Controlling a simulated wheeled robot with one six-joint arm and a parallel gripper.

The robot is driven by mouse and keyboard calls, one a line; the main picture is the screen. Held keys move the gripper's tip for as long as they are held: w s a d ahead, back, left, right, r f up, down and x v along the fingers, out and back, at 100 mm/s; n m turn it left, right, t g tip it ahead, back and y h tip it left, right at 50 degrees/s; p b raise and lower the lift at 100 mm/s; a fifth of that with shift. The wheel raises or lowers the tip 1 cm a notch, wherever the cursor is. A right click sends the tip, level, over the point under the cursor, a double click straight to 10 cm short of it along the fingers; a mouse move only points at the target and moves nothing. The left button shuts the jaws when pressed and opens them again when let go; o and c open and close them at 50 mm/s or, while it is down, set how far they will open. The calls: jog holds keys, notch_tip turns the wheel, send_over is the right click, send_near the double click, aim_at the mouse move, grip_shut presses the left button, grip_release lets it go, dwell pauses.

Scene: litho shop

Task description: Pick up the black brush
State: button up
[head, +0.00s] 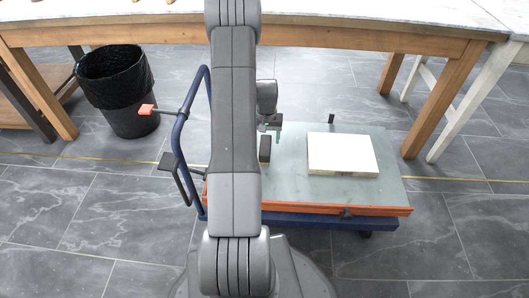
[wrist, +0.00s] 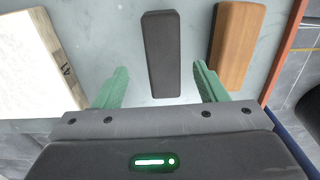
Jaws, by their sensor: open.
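The black brush (wrist: 160,52) is a dark, oblong block lying on the grey-green cart top. In the wrist view it is upper centre, its near end between the fingertips. In the head view a dark block beside my arm (head: 265,148) appears to be the same brush. My gripper (wrist: 160,68) is open, with one green finger on each side of the brush's near end and visible gaps to both. No contact shows. In the head view my arm hides much of the gripper.
A brown wooden block (wrist: 237,45) lies right of the brush in the wrist view, close to the right finger. A pale slab (head: 342,153) lies on the cart top (head: 300,190). The cart has a blue handle (head: 178,135). A black bin (head: 118,90) and wooden table (head: 330,35) stand behind.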

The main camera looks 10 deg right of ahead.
aim_at(265, 145)
jog(key=f+b, duration=0.1)
jog(key=f, duration=0.3)
jog(key=f+b, duration=0.1)
jog(key=f, duration=0.1)
jog(key=shift+w+a+b, duration=0.15)
jog(key=shift+w+b, duration=0.15)
jog(key=shift+b, duration=0.05)
jog(key=shift+r, duration=0.1)
jog(key=c, duration=1.1)
notch_tip(265, 145, up, 10)
jog(key=p, duration=0.3)
jog(key=shift+p, duration=0.4)
jog(key=shift+c, duration=0.2)
